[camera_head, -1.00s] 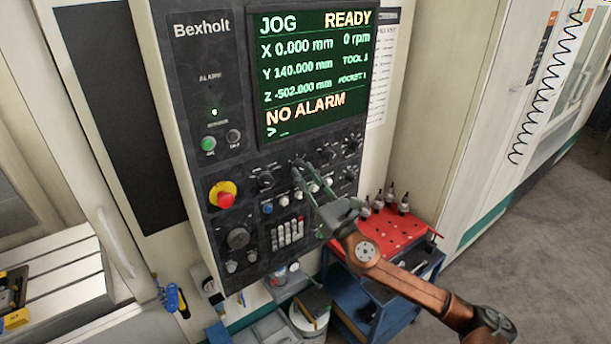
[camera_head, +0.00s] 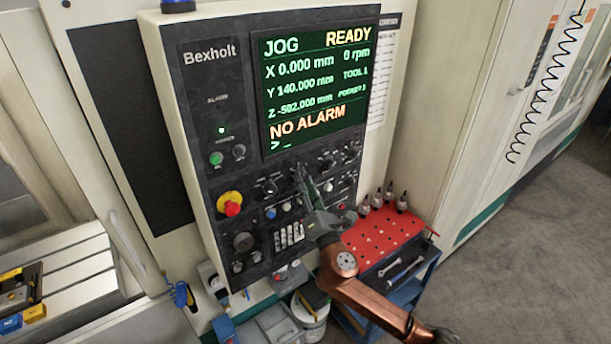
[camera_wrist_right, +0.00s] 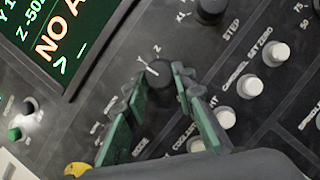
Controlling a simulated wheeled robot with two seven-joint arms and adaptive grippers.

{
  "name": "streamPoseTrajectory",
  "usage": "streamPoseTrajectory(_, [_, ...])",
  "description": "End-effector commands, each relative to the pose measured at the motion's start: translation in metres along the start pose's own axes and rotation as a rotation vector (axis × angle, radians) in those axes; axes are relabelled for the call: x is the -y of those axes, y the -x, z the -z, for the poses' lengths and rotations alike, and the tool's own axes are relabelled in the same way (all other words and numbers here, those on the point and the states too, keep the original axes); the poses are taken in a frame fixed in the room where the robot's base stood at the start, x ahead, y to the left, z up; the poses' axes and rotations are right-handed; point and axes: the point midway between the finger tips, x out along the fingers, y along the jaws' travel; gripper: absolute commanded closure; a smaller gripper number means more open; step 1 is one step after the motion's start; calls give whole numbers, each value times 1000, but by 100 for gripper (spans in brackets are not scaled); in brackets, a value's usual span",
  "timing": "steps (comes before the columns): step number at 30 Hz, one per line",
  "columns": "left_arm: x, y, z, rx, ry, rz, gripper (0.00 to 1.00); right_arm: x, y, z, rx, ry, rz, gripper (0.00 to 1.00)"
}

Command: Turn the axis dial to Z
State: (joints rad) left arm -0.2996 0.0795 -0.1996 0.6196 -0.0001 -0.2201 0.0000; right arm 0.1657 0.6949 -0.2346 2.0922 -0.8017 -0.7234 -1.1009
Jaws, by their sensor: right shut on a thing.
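The axis dial (camera_wrist_right: 158,75) is a small dark round knob on the control panel, with Y and Z printed above it in the right wrist view. A pale mark on it appears to point up and left, towards the Y. My right gripper (camera_wrist_right: 156,84) has its green-padded fingers on either side of the knob and is shut on it. In the head view my right gripper (camera_head: 301,174) reaches the panel below the screen and hides the dial. My left gripper is out of view.
The screen (camera_head: 315,85) reads JOG, READY, NO ALARM. Other knobs and push buttons surround the dial closely, with STEP (camera_wrist_right: 212,10) nearby. A red emergency stop (camera_head: 231,207) is at the panel's left. A red-topped tool cart (camera_head: 385,238) stands below right.

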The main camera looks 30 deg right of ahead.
Motion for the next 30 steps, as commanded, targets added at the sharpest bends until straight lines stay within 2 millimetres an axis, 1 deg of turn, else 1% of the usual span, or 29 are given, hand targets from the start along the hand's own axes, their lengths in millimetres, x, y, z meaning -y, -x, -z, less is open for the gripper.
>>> streamPoseTrajectory(1, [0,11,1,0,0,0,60,-4,-2,-6,4,-46,19,100])
streamPoseTrajectory(15, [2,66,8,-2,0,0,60,-8,-2,-7,6,-452,188,100])
streamPoseTrajectory(21, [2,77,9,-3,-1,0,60,-9,-2,-7,6,-603,247,100])
streamPoseTrajectory(30, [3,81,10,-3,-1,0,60,-8,-2,-7,7,-757,311,100])
